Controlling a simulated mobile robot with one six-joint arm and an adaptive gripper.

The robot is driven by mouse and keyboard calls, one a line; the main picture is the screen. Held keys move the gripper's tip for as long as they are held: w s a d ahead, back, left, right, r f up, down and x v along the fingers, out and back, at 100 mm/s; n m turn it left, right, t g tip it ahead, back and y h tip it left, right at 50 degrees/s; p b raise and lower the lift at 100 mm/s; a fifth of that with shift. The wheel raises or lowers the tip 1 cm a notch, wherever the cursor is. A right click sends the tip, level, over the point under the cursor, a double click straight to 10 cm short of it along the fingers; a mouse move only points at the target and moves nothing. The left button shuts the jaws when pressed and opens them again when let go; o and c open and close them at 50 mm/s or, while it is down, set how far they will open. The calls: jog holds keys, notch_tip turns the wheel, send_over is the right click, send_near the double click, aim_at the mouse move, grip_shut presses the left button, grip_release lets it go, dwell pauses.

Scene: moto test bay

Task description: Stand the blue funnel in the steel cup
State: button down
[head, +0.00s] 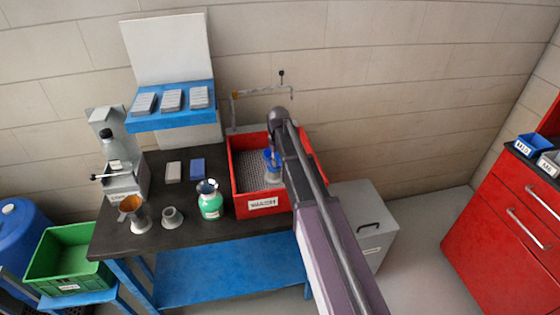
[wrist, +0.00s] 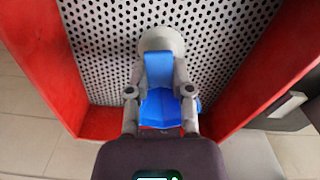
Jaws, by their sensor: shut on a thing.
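The blue funnel (wrist: 160,75) is between the fingers of my gripper (wrist: 159,93), which is shut on it. In the head view the blue funnel (head: 271,156) is over the red wash tray, partly hidden by my arm. A pale grey rounded thing (wrist: 160,38), seemingly the steel cup, shows just beyond the funnel in the wrist view. In the head view a pale grey shape (head: 273,178) is directly below the funnel. I cannot tell whether the funnel's spout is inside it or above it.
The red tray (head: 263,205) has a perforated floor and high walls close around my gripper. To its left on the dark bench stand a green bottle (head: 210,200), a grey cup (head: 172,217) and an orange funnel (head: 131,204) in a grey holder. Bench space lies between them.

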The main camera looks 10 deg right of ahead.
jog(key=shift+f, duration=0.1)
jog(key=shift+c, duration=2.2)
grip_release()
jog(key=s+m, duration=0.2)
jog(key=s, duration=2.2)
jog(key=shift+s+a, duration=0.15)
jog(key=shift+s, duration=0.15)
